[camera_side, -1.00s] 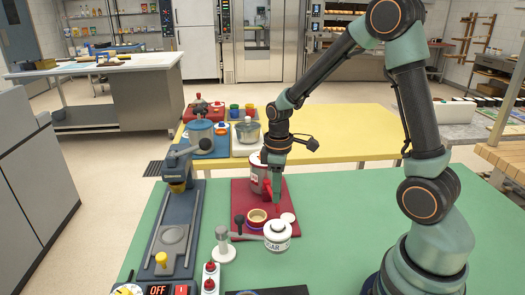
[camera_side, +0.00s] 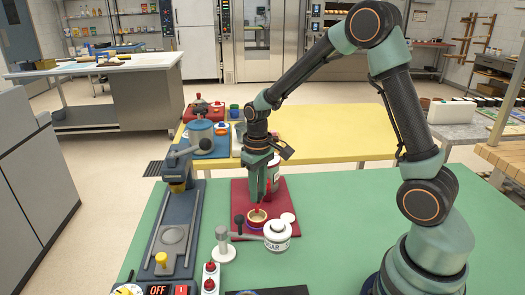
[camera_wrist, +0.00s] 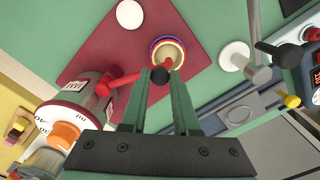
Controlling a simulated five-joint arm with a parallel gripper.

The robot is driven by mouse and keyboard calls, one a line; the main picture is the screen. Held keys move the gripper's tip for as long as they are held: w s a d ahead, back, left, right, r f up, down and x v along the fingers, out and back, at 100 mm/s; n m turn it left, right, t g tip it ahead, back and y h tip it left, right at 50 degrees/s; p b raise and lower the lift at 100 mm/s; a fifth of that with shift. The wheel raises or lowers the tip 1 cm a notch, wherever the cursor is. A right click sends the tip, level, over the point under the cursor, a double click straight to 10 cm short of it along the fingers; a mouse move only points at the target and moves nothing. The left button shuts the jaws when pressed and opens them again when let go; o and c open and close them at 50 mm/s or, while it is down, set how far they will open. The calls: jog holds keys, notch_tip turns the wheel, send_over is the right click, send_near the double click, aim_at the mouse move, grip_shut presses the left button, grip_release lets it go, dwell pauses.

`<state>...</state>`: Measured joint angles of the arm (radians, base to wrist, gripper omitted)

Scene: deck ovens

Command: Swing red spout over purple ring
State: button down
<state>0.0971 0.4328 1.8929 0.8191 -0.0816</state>
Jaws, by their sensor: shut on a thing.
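The red spout (camera_wrist: 124,80) sticks out from a grey and red dispenser (camera_wrist: 88,90) and runs to between my fingertips. My gripper (camera_wrist: 161,76) is shut on the spout's outer part, where a black knob shows. In the side view, my gripper (camera_side: 262,197) points down beside the dispenser (camera_side: 274,172) and partly hides it. The purple ring (camera_wrist: 153,48) circles a cream cup (camera_wrist: 168,54) on the red mat (camera_wrist: 130,53). The spout's red tip appears to overlap the cup's near edge in the wrist view. Its height above the cup is hard to tell.
A white round disc (camera_side: 288,217) lies on the mat. A white sugar jar (camera_side: 277,236) and a grey stand with a black-knobbed arm (camera_side: 222,243) are close in front. A blue press (camera_side: 178,185) stands to the left.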

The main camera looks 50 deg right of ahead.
jog(key=shift+w, duration=0.1)
jog(key=c, duration=0.7)
grip_release()
jog(key=shift+o, duration=0.2)
jog(key=shift+r, duration=0.1)
notch_tip(320, 180, up, 12)
jog(key=s+a+r+t, duration=0.2)
jog(key=s, duration=0.4)
jog(key=s+a+r+t, duration=0.2)
jog(key=s+t, duration=0.1)
jog(key=s, duration=0.3)
jog(key=shift+r+t, duration=0.15)
jog(key=shift+t, duration=0.15)
